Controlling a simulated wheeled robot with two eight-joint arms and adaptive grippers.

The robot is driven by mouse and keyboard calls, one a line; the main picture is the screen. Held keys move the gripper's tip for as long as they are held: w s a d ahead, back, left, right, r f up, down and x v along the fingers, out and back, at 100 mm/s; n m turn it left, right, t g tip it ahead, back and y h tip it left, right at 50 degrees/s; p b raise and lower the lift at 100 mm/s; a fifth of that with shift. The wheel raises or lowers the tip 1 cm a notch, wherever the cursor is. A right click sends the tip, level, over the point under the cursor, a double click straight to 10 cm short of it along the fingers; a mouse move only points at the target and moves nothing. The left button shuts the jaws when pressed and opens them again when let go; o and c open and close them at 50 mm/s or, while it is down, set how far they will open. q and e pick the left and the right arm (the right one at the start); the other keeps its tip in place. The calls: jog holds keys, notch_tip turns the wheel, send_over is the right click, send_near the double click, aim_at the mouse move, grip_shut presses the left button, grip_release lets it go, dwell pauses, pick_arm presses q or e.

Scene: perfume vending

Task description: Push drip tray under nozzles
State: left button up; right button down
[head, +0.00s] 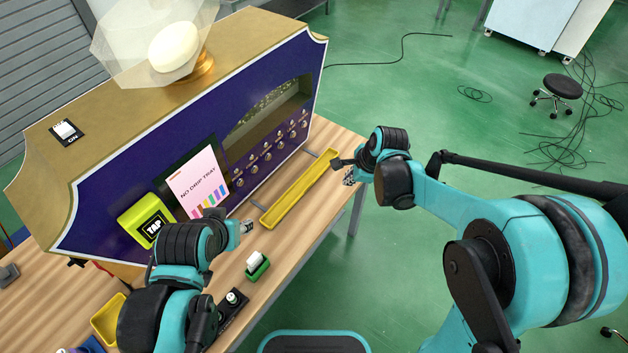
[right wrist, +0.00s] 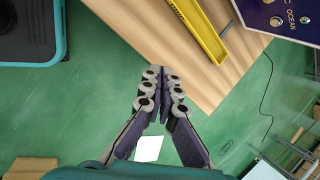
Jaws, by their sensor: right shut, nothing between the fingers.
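The yellow drip tray (head: 299,192) is long and shallow. It lies on the wooden table in front of the purple vending machine (head: 130,205), apart from its front. A row of several round nozzle-like fittings (head: 267,157) runs along the machine's front. My right gripper (head: 343,170) is at the tray's far right end, on its outer side. The right wrist view shows its fingers (right wrist: 160,84) shut and empty over the table edge, apart from the tray (right wrist: 200,30). My left gripper (head: 247,227) is near the tray's near end; its finger opening is unclear.
A pink screen (head: 198,187) reads "NO DRIP TRAY", beside a yellow-green TAP pad (head: 147,220). Grey rods extend from the machine towards the tray. A small green holder (head: 257,267) and a yellow bin (head: 107,320) sit on the table (head: 300,250).

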aim_at(319, 198)
jog(key=w+a+f+m, duration=0.2)
jog(key=f, duration=0.3)
jog(key=w+a+f+m+b, duration=0.1)
jog(key=w+a+f+m, duration=0.1)
jog(key=f, duration=0.4)
jog(key=w+a+f+m+g+y+b, duration=0.1)
jog(key=w+a+f+m, duration=0.1)
jog(key=f, duration=0.4)
jog(key=shift+w+a+f+m, duration=0.1)
jog(key=shift+w+a+m, duration=0.15)
jog(key=shift+a+m, duration=0.15)
jog(key=shift+w+a+r, duration=0.25)
jog(key=shift+w+a, duration=0.5)
jog(key=shift+a, duration=0.3)
jog(key=shift+w+a+r+b, duration=0.1)
jog(key=shift+w+a+b, duration=0.2)
jog(key=shift+w+a, duration=0.15)
jog(key=w+a, duration=0.1)
jog(key=a, duration=0.1)
jog(key=w+a, duration=0.2)
jog(key=a, duration=0.1)
jog(key=w+a, duration=0.2)
jog(key=shift+w+a, duration=0.15)
jog(key=shift+a, duration=0.15)
jog(key=shift+r, duration=0.1)
